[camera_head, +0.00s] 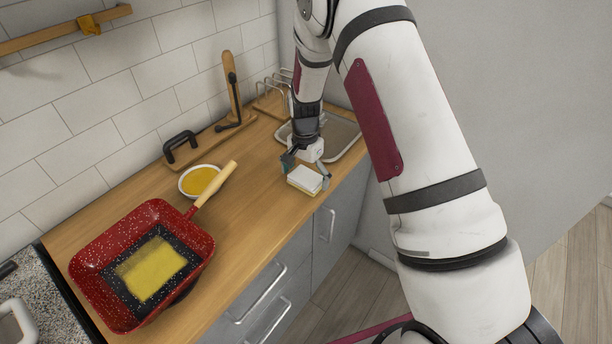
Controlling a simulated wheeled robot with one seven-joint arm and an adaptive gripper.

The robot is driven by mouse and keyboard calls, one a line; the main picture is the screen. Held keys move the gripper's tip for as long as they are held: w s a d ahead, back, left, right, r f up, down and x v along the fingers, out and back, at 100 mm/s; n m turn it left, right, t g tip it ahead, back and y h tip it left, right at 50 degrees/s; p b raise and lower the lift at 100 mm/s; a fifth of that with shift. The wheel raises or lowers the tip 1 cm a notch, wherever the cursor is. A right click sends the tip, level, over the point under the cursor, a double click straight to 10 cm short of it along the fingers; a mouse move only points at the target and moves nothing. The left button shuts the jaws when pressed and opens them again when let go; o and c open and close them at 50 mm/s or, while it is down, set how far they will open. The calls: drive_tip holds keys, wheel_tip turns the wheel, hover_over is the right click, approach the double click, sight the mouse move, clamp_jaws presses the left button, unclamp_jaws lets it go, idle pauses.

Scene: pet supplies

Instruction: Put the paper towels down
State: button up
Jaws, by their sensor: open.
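The paper towels appear as a small, flat white stack (304,180) with a yellowish side. They lie on the wooden counter (262,200) near its front edge, in front of the sink. My gripper (306,170) points down over the stack, with its fingers spread to either side of it. One finger is at the stack's left and the other at its right. The jaws are open, and I cannot tell whether either finger touches the stack. The stack appears to rest on the counter.
A red speckled pan (88,262) with yellow contents stands at the left, its wooden handle pointing toward my gripper. A bowl of yellow food (203,181) sits behind the handle. Bare counter lies left of the stack.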

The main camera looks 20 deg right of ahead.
wheel_tip(320, 180, up, 12)
drive_tip(key=b, duration=0.2)
wheel_tip(320, 180, up, 9)
drive_tip(key=n+t, duration=0.1)
drive_tip(key=n, duration=0.1)
hover_over(305, 176)
drive_tip(key=s, duration=0.4)
drive_tip(key=s+r+n+t, duration=0.2)
drive_tip(key=s+r+n, duration=0.2)
drive_tip(key=s, duration=0.9)
drive_tip(key=s+r+n+t, duration=0.2)
drive_tip(key=s+r+n, duration=0.2)
drive_tip(key=s+r, duration=0.5)
drive_tip(key=s, duration=0.3)
drive_tip(key=shift+s+d+n+t, duration=0.15)
drive_tip(key=shift+s+n+t, duration=0.2)
drive_tip(key=shift+n+t, duration=0.05)
drive_tip(key=shift+w, duration=0.1)
